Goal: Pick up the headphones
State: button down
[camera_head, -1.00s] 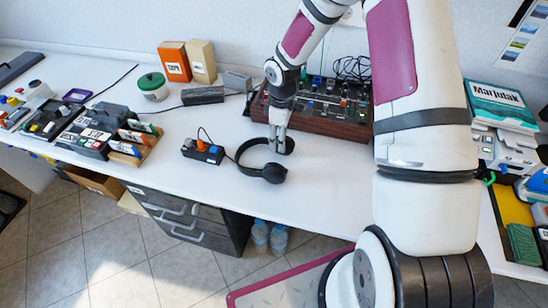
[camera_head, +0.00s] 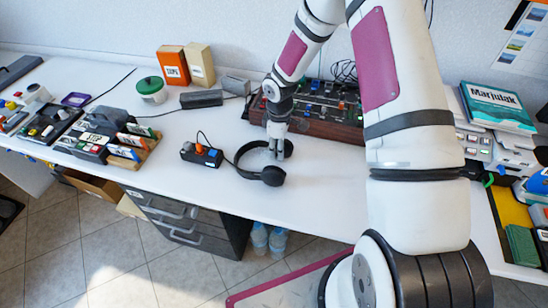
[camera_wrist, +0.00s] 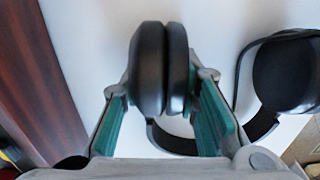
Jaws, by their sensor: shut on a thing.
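The black headphones (camera_head: 245,172) are on the white table, in front of the wooden-sided mixer. Their headband curves to the left, and one ear cup (camera_head: 273,175) lies toward the table's front. My gripper (camera_head: 277,153) points down at the rear ear cup. In the wrist view my gripper (camera_wrist: 163,88) has its two green-padded fingers on either side of that ear cup (camera_wrist: 149,70), shut on it. The other ear cup (camera_wrist: 288,75) is free at the right. I cannot see a clear gap between headphones and table.
The mixer (camera_head: 322,128) stands just behind my gripper. A small black box with an orange knob (camera_head: 202,155) is left of the headband, with a cable close by. The table (camera_head: 320,185) is bare to the right and front of the headphones.

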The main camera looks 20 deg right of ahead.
jog(key=shift+r, duration=0.15)
jog(key=shift+r, duration=0.6)
notch_tip(320, 180, up, 2)
jog(key=shift+s+r, duration=0.15)
jog(key=s+a, duration=0.1)
jog(key=s, duration=0.4)
jog(key=s+a, duration=0.1)
jog(key=s, duration=0.4)
jog(key=s+a+r, duration=0.1)
jog(key=s, duration=0.4)
jog(key=shift+s+a+r, duration=0.1)
jog(key=shift+s+a, duration=0.1)
jog(key=shift+a, duration=0.1)
